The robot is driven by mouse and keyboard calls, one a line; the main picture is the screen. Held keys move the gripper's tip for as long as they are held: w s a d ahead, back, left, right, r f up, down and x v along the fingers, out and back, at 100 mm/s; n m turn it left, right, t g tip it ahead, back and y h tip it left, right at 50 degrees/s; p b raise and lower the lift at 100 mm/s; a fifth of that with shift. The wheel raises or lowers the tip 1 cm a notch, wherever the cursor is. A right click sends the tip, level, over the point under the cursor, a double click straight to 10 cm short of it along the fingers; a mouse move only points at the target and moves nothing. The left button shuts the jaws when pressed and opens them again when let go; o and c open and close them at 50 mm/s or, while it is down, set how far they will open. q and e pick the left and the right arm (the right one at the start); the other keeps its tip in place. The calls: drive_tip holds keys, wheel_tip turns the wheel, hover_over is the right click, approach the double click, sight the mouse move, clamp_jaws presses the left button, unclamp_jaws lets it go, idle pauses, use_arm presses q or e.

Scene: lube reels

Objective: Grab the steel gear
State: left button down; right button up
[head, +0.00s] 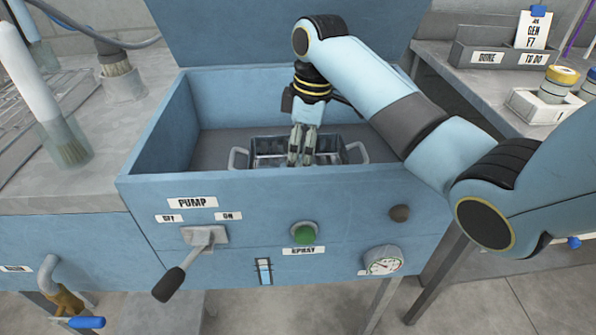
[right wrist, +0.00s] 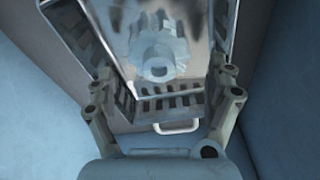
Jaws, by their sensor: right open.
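The steel gear (right wrist: 158,50) shows in the right wrist view, a pale toothed gear with a hub, inside a metal basket (right wrist: 172,104). In the head view the basket (head: 270,146) sits inside the blue pump cabinet, and the gear cannot be made out there. My right gripper (head: 301,160) points down into the basket in the head view. In the right wrist view its two fingers (right wrist: 162,85) are spread apart with nothing between their tips, and the gear lies beyond them. My left gripper is not in view.
The blue cabinet's front wall (head: 270,184) and side walls surround the basket. A lever (head: 185,270), a green button (head: 303,233) and a gauge (head: 383,261) are on its front. A grey side table (head: 470,85) holds organizers and small containers at right.

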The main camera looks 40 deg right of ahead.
sight(299, 160)
drive_tip(key=f, duration=0.3)
drive_tip(key=shift+w+a, duration=0.2)
drive_tip(key=shift+f+b, duration=0.3)
drive_tip(key=shift+f, duration=0.15)
drive_tip(key=c, duration=1.3)
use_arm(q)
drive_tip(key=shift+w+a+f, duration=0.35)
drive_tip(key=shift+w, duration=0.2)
use_arm(e)
drive_tip(key=shift+r, duration=0.1)
drive_tip(key=shift+c, duration=1)
